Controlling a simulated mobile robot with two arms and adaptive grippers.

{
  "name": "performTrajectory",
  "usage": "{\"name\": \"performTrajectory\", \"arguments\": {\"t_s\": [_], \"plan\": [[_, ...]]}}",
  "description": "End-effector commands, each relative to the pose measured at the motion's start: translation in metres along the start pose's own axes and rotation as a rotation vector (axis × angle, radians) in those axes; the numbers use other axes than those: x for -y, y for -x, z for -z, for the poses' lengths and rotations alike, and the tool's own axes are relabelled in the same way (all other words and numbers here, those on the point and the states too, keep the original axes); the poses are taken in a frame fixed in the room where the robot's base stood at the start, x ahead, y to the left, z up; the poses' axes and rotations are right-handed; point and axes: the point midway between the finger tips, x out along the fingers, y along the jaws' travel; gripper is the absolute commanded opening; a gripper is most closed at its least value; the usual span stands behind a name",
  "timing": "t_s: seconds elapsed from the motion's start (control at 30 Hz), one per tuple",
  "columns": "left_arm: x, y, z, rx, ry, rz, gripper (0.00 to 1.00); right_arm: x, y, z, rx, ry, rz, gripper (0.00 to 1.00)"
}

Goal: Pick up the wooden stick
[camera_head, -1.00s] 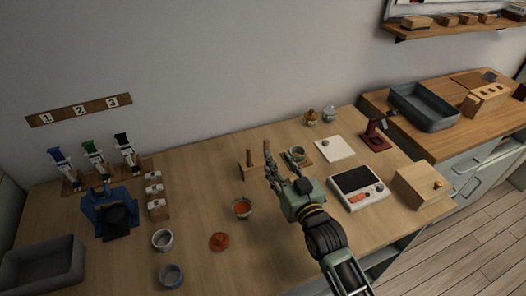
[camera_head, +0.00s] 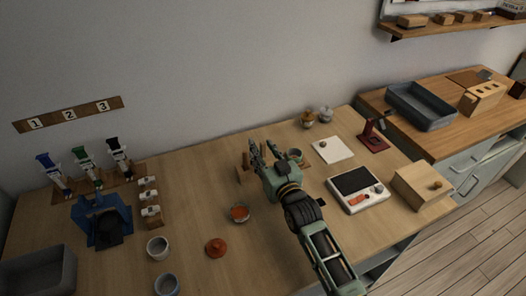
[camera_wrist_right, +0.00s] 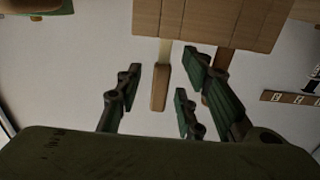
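My right gripper (camera_head: 263,150) is at the back middle of the table, over the small wooden stand (camera_head: 242,174), and hides much of it. In the right wrist view, the open fingers (camera_wrist_right: 160,97) are apart. An upright wooden stick (camera_wrist_right: 160,88) appears between them with a gap on both sides; I see no contact. A second wooden stick (camera_wrist_right: 217,62) is partly hidden behind the fingers on the right. My left gripper is not in view.
A small cup (camera_head: 295,155) stands right of the gripper. A scale (camera_head: 356,184) and a wooden box (camera_head: 421,188) are farther right.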

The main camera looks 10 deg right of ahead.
Motion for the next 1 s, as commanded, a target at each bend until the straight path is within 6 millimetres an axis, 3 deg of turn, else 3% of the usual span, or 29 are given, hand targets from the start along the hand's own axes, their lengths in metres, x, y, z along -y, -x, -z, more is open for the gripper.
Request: {"name": "performTrajectory", "arguments": {"t_s": [0.2,0.6,1.0], "plan": [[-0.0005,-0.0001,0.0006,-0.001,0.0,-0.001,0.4,0.0002,-0.0006,-0.0007,0.001,0.0,0.0,0.35],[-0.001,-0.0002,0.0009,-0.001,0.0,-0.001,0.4,0.0001,-0.0004,-0.0005,0.001,-0.001,0.0,0.0],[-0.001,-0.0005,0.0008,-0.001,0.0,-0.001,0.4,0.0001,-0.0006,0.0061,-0.002,0.0,0.0,0.0]]}}
